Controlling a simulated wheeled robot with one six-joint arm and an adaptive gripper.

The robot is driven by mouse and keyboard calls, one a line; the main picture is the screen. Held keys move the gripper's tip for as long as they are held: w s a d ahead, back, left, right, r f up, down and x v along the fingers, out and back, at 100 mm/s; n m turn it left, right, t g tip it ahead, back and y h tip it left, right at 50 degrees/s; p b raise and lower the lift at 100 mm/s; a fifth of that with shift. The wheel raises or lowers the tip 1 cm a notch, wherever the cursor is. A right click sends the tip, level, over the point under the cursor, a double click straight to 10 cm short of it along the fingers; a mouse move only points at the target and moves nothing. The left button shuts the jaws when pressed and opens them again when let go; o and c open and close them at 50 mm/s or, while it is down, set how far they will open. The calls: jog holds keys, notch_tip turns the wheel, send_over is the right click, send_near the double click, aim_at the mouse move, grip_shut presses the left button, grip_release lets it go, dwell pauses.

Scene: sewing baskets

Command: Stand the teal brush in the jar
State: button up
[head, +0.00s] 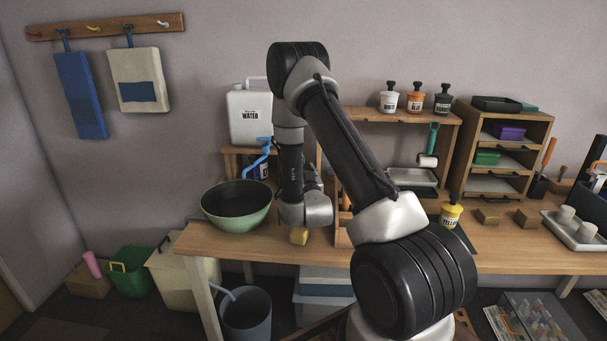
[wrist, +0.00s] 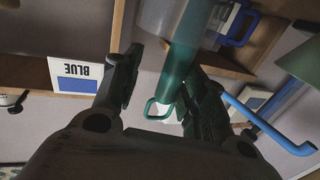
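In the wrist view a long teal handle-like piece (wrist: 180,62) with a small loop at its end lies between the fingers of my gripper (wrist: 160,75). It looks like the teal brush, but no bristles show. A gap shows between it and the left finger; the right finger overlaps its edge, and I cannot tell whether they touch. My gripper looks open. In the head view my wrist is over the bench right of the green bowl (head: 237,222), and its fingers are hidden. A dark pot (head: 538,187) holding an orange-handled tool stands far right; I cannot confirm it as the jar.
A blue bent tube (head: 258,158) stands by the bowl, under the water jug (head: 250,115). A teal-handled white roller (head: 429,159) hangs at the shelf. A yellow paint pot (head: 451,215) and wooden blocks stand right.

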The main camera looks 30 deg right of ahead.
jog(key=v, duration=1.2)
jog(key=shift+w, duration=0.1)
dwell(0.5)
